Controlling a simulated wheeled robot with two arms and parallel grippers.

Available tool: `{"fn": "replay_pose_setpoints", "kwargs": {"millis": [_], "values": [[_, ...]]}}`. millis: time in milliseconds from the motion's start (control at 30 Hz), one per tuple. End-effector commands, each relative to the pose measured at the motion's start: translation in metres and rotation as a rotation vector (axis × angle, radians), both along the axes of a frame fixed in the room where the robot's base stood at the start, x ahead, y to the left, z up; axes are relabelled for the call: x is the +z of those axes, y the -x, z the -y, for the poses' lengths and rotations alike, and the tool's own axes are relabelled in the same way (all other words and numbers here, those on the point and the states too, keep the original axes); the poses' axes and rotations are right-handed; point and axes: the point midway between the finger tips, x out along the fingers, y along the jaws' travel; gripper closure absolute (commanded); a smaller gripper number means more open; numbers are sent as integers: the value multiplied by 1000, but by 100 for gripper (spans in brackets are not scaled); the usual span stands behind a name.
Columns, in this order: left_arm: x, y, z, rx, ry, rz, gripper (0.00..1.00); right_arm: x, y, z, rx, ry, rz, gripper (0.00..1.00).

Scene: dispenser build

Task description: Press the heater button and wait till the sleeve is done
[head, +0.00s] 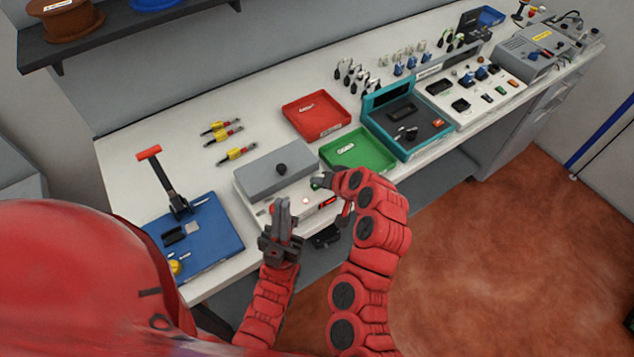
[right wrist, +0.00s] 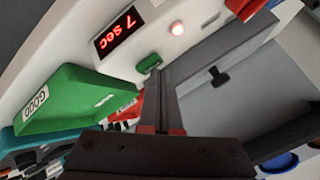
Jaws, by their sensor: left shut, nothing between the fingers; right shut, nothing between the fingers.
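The heater is a white box with a grey lid (head: 275,168) and a black knob (head: 281,169) on top; the lid looks closed. No sleeve is visible. In the right wrist view the heater's red display (right wrist: 120,35) reads "7 sec", and a round pinkish lamp (right wrist: 176,28) glows beside it. A green button (right wrist: 149,63) sits right at the tips of my right gripper (right wrist: 160,76); I cannot tell whether they touch. In the head view my right gripper (head: 321,180) is shut over the heater's right end. My left gripper (head: 282,208) is shut and empty, in front of the heater.
A green tray (head: 378,163) marked GOOD stands right of the heater, a red tray (head: 344,127) behind it. A blue press base (head: 215,245) with a red-handled lever is at left. Several yellow-red parts (head: 237,154) lie on the white table. A teal-framed station (head: 433,141) is farther right.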

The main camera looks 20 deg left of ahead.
Motion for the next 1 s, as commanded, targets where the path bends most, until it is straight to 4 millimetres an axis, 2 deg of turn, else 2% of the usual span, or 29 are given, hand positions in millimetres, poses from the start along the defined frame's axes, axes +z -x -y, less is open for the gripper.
{"fn": "replay_pose_setpoints", "kwargs": {"millis": [167,567,1000], "values": [[7,0,0,0,0,0,100,11,0,0,-1,0,1,100],[7,0,0,0,0,0,100,13,0,0,-1,0,1,100],[30,0,0,0,0,0,100,54,-1,0,-1,-1,4,100]]}}
